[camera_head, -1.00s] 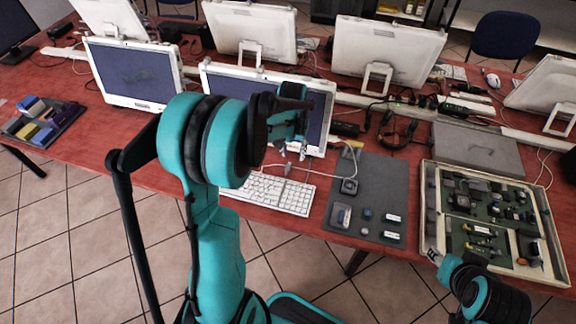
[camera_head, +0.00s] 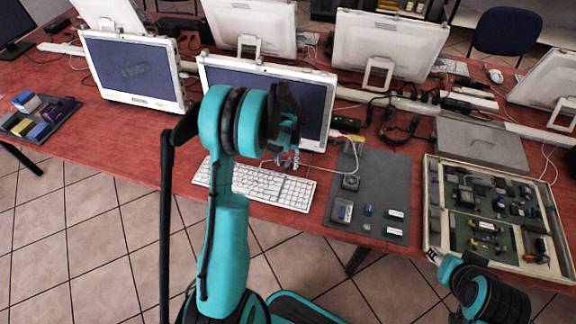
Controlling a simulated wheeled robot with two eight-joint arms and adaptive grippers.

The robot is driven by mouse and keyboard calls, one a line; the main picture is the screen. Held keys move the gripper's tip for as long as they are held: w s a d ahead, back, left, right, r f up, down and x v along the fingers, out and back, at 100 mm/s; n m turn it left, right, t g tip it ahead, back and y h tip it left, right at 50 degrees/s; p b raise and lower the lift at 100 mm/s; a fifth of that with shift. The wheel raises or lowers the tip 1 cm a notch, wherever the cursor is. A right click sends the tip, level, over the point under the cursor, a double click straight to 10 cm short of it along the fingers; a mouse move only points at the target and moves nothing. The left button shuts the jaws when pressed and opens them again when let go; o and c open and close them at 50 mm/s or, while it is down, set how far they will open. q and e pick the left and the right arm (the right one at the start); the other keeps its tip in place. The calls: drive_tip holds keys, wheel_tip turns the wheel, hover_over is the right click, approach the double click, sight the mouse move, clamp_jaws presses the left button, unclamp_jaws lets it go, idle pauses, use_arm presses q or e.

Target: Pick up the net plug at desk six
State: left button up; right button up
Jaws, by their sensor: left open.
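My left gripper (camera_head: 287,160) is open, pointing down just above the desk, between the monitor and the white keyboard (camera_head: 262,184). My teal arm hides part of it. A thin pale cable (camera_head: 322,171) runs from beneath the gripper to a small dark box (camera_head: 350,183) on the grey mat. The net plug cannot be told apart for certain; the cable's end lies at or under the fingertips, partly hidden. My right gripper (camera_head: 435,257) is low at the right, by the front corner of the parts tray; its fingers are too small to judge.
The monitor (camera_head: 275,95) stands close behind my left gripper. The grey mat (camera_head: 385,175) holds several small parts. The open parts tray (camera_head: 429,205) and a grey closed case (camera_head: 480,145) are at the right. Dark cables (camera_head: 400,125) tangle behind the mat.

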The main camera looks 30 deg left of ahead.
sight(287, 164)
use_arm(q)
drive_tip(key=shift+r, duration=0.15)
drive_tip(key=shift+c, duration=1)
clamp_jaws()
drive_tip(key=shift+r+p, duration=0.4)
drive_tip(key=shift+r, duration=0.25)
wheel_tip(287, 164, up, 3)
drive_tip(key=shift+f+p, duration=0.1)
drive_tip(key=shift+p, duration=0.6)
drive_tip(key=w+d+r+p, duration=0.3)
drive_tip(key=d+r, duration=0.4)
drive_tip(key=d, duration=0.4)
drive_tip(key=shift+w, duration=0.3)
